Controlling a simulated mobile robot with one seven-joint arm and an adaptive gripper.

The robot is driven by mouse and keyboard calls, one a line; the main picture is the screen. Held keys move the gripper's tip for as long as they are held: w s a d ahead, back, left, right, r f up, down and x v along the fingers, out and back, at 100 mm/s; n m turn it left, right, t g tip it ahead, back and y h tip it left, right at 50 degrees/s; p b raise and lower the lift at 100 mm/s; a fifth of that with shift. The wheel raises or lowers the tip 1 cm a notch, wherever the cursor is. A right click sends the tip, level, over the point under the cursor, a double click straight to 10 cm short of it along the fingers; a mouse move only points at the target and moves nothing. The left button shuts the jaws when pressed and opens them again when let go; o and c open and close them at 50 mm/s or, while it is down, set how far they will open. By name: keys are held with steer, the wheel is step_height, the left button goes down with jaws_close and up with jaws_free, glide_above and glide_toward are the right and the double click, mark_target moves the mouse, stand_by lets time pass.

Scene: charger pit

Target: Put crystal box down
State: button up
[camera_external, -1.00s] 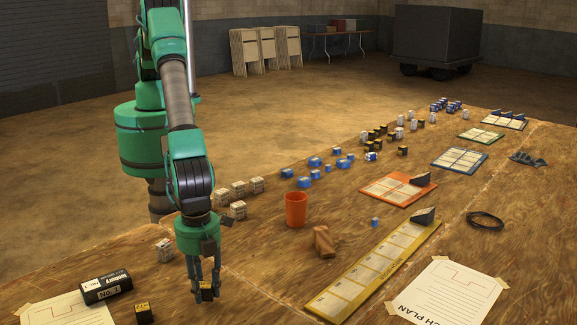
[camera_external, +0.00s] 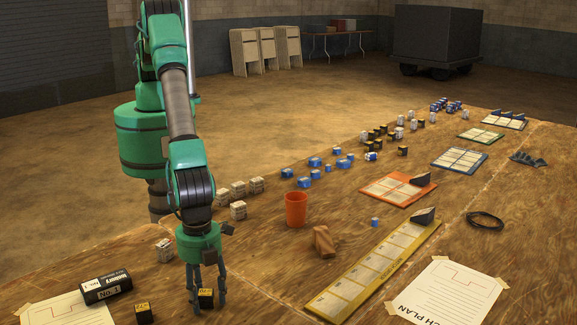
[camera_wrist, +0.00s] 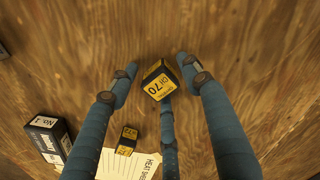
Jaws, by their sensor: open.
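The crystal box, a small black box with a yellow label (camera_wrist: 160,82), appears to rest on the wooden table. It also shows in the external view (camera_external: 206,299). My gripper (camera_external: 207,303) is directly over it with its fingers spread around it. In the wrist view, my gripper (camera_wrist: 157,70) has two fingers apart on either side of the box. The third finger is close below the box, and I cannot tell if it touches.
A similar black and yellow box (camera_external: 144,313) stands to the left, near a black battery (camera_external: 106,287) and a taped paper sheet (camera_external: 62,312). A wooden block (camera_external: 323,241), an orange cup (camera_external: 296,210) and a long yellow tray (camera_external: 345,284) lie to the right.

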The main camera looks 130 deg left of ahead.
mark_target(205, 292)
step_height(205, 292, up, 12)
steer(key=shift+p, duration=0.45)
stand_by(0.4)
steer(key=shift+r, duration=0.1)
stand_by(0.4)
steer(key=shift+r, duration=0.1)
